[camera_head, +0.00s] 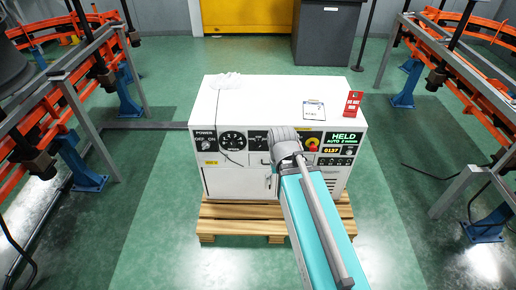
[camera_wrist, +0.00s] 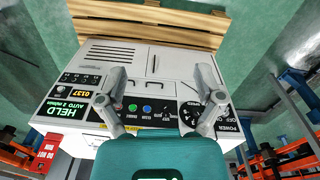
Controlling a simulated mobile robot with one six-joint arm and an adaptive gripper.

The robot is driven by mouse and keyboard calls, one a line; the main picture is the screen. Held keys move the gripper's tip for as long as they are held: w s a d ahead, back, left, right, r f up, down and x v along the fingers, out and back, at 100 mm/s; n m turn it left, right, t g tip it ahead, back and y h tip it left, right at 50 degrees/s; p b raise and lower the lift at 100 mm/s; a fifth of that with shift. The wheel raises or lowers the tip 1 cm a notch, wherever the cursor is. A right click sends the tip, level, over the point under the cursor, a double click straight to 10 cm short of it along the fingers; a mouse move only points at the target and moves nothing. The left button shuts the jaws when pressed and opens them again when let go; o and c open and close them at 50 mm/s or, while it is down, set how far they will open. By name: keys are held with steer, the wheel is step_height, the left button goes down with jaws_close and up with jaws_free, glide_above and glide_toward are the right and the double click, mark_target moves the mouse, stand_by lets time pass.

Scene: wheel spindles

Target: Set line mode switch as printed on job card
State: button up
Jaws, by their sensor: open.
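A white control cabinet (camera_head: 225,110) has a black front panel strip. My gripper (camera_head: 285,140) is in front of the strip's middle and hides part of it. The wrist view shows the panel upside down, with my gripper (camera_wrist: 160,78) open and nothing between its fingers. Between the fingers are a green button (camera_wrist: 132,107), a blue button (camera_wrist: 147,108) and a small dark switch plate (camera_wrist: 167,110). I cannot read the plate's labels or the switch position. The job card (camera_head: 314,110) lies on the cabinet top, its print too small to read. A display (camera_head: 343,140) reads HELD, AUTO 2 m/min.
A red emergency stop (camera_head: 312,144), a 0137 readout (camera_head: 330,151) and a red sign (camera_head: 352,103) are at the right. A dial (camera_head: 233,142) and power switch (camera_head: 206,144) are left. A wooden pallet (camera_head: 220,225) bears the cabinet.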

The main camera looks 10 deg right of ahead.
steer(key=w+d+f+m+t+h+b, duration=0.1)
steer(key=w+d+f+t+h+b, duration=0.35)
steer(key=w+f+b, duration=0.55)
steer(key=n+t+y+b, duration=0.2)
steer(key=n+t+b, duration=0.85)
steer(key=b, duration=2.25)
glide_toward(258, 147)
steer(key=s+f+m+t, duration=0.2)
steer(key=s+m, duration=0.1)
steer(key=s, duration=0.1)
steer(key=shift+w+a+f+n+h, duration=0.2)
steer(key=shift+a+n+h, duration=0.05)
steer(key=shift+n, duration=0.1)
steer(key=shift+w, duration=0.1)
steer(key=w, duration=0.4)
steer(key=w+d, duration=0.1)
steer(key=w, duration=0.4)
steer(key=w+d, duration=0.1)
steer(key=w, duration=0.3)
steer(key=shift+w+d, duration=0.2)
steer(key=shift+d, duration=0.05)
